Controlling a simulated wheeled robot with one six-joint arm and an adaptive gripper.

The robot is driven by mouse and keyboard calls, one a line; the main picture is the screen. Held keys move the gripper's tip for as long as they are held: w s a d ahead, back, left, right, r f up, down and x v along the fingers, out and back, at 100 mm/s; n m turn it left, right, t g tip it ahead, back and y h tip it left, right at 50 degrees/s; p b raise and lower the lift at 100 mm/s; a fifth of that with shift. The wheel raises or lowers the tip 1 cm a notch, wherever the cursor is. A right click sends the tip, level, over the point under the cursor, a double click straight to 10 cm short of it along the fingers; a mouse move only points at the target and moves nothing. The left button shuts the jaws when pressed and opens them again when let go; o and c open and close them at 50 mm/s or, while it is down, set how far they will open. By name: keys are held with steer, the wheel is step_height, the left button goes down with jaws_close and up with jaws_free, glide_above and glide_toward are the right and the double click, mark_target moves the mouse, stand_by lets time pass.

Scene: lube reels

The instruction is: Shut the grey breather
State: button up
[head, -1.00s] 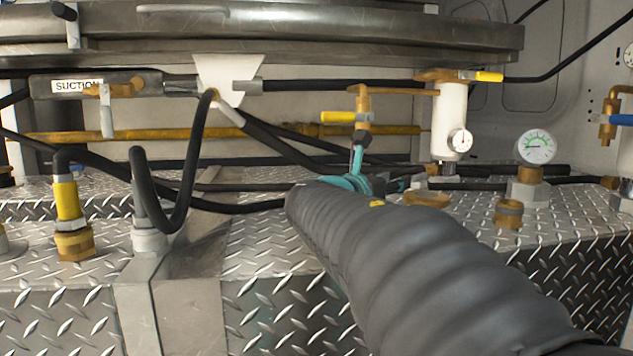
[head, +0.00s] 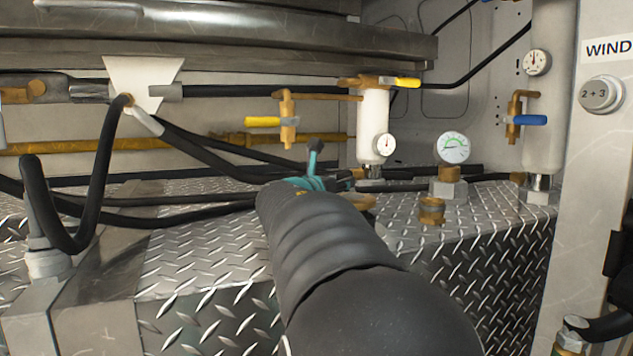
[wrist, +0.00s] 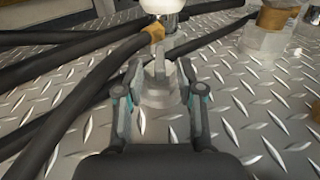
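In the wrist view, a small grey fitting (wrist: 158,92) with a hexagonal base and a narrow upright piece on top stands on the tread plate; it looks like the grey breather. My gripper (wrist: 160,97) is open, with one finger on each side of this fitting. I cannot tell whether the fingers touch it. In the head view, my gripper (head: 315,172) is low over the deck, left of the white cylinder's foot. My dark arm hides the fitting there.
A white cylinder (head: 373,125) with a gauge stands just behind my gripper. A round gauge (head: 453,148) and a brass fitting (head: 432,210) are to the right. Black hoses (head: 150,212) run along the deck at left. A yellow-handled valve (head: 287,121) hangs above.

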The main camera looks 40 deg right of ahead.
steer(key=shift+x, duration=1.4)
jaws_close()
